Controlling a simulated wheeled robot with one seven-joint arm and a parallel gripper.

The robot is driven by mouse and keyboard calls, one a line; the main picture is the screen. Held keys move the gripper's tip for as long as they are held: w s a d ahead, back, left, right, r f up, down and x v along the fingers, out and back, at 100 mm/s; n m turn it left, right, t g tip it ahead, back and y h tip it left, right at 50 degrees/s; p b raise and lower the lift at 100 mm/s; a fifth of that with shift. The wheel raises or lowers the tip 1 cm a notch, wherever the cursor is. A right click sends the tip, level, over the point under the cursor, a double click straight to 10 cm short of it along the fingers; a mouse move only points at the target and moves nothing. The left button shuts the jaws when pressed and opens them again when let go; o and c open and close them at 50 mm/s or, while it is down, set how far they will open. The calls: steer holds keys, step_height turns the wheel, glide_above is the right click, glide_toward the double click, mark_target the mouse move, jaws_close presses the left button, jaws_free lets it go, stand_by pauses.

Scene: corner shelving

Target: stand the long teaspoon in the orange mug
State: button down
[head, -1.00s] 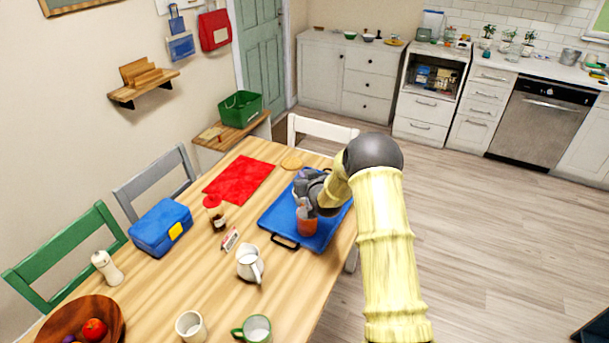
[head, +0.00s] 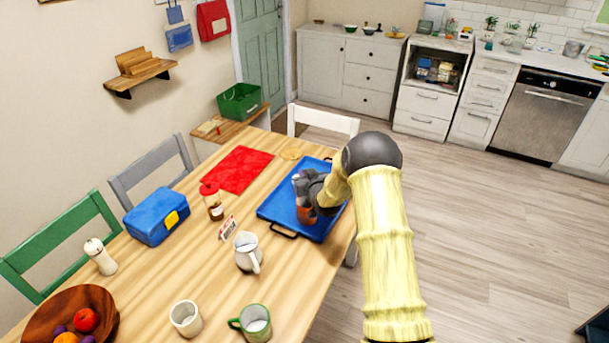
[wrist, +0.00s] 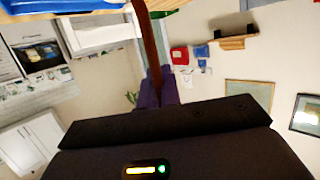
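The orange mug (head: 307,216) stands on the blue tray (head: 272,205) near the right side of the table. My gripper (head: 304,188) is right above the mug and hides its rim. In the wrist view, the fingers of my gripper (wrist: 157,92) are close together on a long, thin, dark reddish-brown piece, which I take as the long teaspoon (wrist: 148,45). It runs from the fingers out past the top edge of the view. I cannot make out the teaspoon in the head view, nor tell whether its end is inside the mug.
A cream cup (head: 186,318) and a green-handled mug (head: 254,323) are in front. A blue lunch box (head: 156,217) lies farther left.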

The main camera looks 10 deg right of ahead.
steer(key=c, duration=1.9)
jaws_free()
steer(key=shift+w+a, duration=0.1)
steer(key=o, duration=0.3)
steer(key=shift+o, duration=0.3)
steer(key=shift+d, duration=0.3)
steer(key=b+v, duration=0.3)
steer(key=v, duration=1.4)
steer(key=shift+s, duration=0.3)
steer(key=shift+a+r, duration=0.1)
steer(key=shift+a, duration=0.05)
